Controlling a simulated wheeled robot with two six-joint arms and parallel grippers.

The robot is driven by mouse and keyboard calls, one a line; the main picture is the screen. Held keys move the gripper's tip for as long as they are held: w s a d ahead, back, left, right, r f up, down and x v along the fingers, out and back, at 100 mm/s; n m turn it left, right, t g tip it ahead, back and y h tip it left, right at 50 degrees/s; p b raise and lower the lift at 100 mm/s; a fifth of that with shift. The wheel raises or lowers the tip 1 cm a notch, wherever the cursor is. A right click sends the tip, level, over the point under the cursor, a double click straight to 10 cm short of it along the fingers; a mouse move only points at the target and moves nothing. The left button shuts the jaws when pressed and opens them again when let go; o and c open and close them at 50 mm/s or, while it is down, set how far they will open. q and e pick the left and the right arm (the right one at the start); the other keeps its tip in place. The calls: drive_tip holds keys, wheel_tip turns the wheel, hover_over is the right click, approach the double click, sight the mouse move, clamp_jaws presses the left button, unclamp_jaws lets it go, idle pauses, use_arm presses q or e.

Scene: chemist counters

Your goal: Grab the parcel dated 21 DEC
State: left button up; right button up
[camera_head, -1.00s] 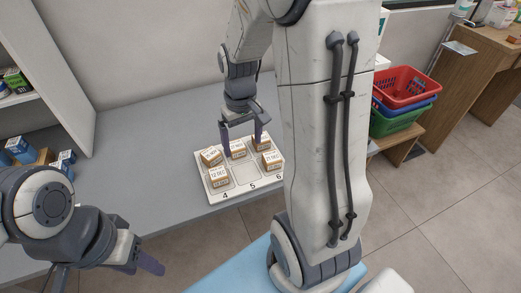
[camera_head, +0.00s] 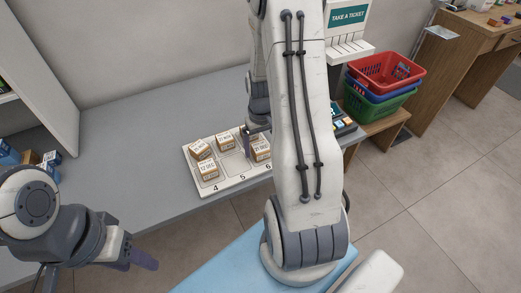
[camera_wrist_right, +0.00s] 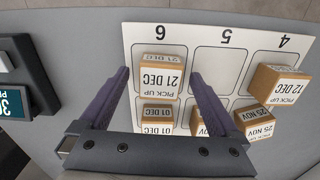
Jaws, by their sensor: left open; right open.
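The parcel labelled 21 DEC (camera_wrist_right: 160,75) lies on slot 6 of the white numbered tray (camera_wrist_right: 220,72). In the right wrist view it sits between the spread fingers of my right gripper (camera_wrist_right: 158,90), which is open with no contact visible. The 21 DEC parcel also shows in the head view (camera_head: 261,151), just beside the right gripper and partly covered by it. Other parcels on the tray are 12 DEC (camera_wrist_right: 283,88) on slot 4, 01 DEC (camera_wrist_right: 158,116) and 25 NOV (camera_wrist_right: 256,122). My left gripper (camera_head: 133,253) is open and empty, away from the tray.
Stacked red, blue and green baskets (camera_head: 385,75) stand to the right, below a ticket machine (camera_head: 347,25). Blue and brown boxes (camera_head: 40,158) sit at the left.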

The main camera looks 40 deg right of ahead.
drive_tip(key=shift+f, duration=0.8)
drive_tip(key=c, duration=1.5)
drive_tip(key=shift+r, duration=0.15)
